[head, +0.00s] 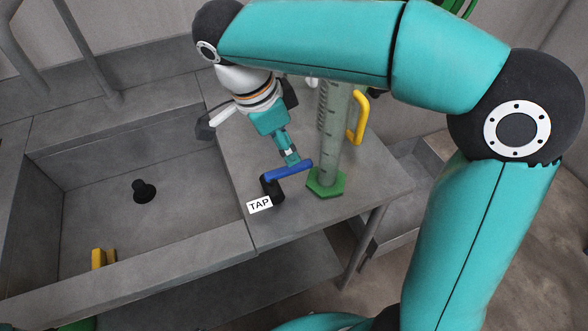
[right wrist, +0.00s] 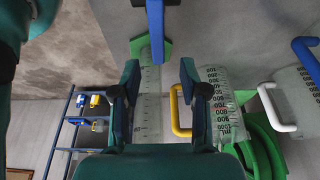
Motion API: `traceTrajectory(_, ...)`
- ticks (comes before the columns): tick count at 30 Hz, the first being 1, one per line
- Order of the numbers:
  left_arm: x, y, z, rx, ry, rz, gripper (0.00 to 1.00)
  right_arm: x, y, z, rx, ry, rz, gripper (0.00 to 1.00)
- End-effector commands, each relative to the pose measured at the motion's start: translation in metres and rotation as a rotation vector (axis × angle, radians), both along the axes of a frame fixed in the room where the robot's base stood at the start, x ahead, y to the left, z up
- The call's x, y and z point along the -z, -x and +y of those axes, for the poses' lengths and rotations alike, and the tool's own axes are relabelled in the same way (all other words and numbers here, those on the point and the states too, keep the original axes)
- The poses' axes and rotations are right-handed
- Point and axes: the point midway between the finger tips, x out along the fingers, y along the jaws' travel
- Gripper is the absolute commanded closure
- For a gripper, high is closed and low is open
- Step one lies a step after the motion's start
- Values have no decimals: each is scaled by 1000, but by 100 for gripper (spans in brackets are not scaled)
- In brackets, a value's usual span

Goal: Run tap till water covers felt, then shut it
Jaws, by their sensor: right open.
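The tap (head: 272,188) is a dark post with a blue lever (head: 287,170) and a white TAP label, on the grey counter beside the basin. My right gripper (head: 291,160) is over the free end of the lever. In the right wrist view the open fingers (right wrist: 158,72) stand either side of the lever's end (right wrist: 155,28); I cannot tell if they touch it. The grey basin (head: 150,240) at left holds a black plug-like piece (head: 143,190) and a yellow piece (head: 103,258). No running water shows. I cannot make out any felt. My left gripper is out of view.
A clear graduated cylinder (head: 334,130) on a green foot (head: 326,183) stands just right of the lever. A yellow handle (head: 357,117) shows behind it. The right wrist view shows graduated jugs (right wrist: 215,90) and a blue rack (right wrist: 62,135).

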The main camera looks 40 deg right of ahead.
Motion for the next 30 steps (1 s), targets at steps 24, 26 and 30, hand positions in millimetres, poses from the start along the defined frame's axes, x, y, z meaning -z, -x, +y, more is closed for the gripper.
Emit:
traceTrajectory(24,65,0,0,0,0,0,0,72,7,-24,6,0,-1,56)
traceTrajectory(26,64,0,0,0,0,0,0,72,7,-24,6,0,-1,56)
traceTrajectory(30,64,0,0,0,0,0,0,72,7,-24,6,0,-1,56)
